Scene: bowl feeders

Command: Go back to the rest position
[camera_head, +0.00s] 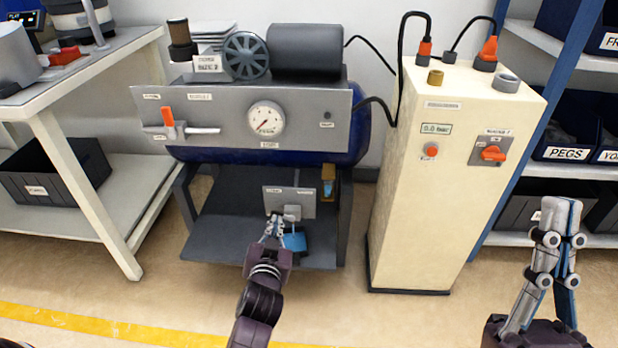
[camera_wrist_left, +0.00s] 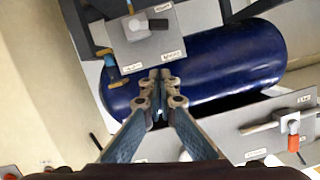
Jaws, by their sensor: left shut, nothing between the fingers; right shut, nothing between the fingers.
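My left gripper (camera_head: 279,220) is shut and empty. In the head view it is in front of the small grey plate (camera_head: 300,203) low on the compressor. In the left wrist view its fingertips (camera_wrist_left: 160,76) meet just below the grey plate (camera_wrist_left: 170,47), which carries a metal lever (camera_wrist_left: 148,25). I cannot tell whether the tips touch the plate. My right gripper (camera_head: 560,210) is shut and empty, pointing up at the lower right of the head view, apart from everything around it.
The compressor panel (camera_head: 235,118) has a gauge (camera_head: 266,118) and an orange-handled lever (camera_head: 168,118). Its blue tank (camera_wrist_left: 225,60) is behind. A cream cabinet (camera_head: 430,200) stands right of it, a workbench (camera_head: 95,70) left, bin shelves (camera_head: 560,182) far right. The floor in front is clear.

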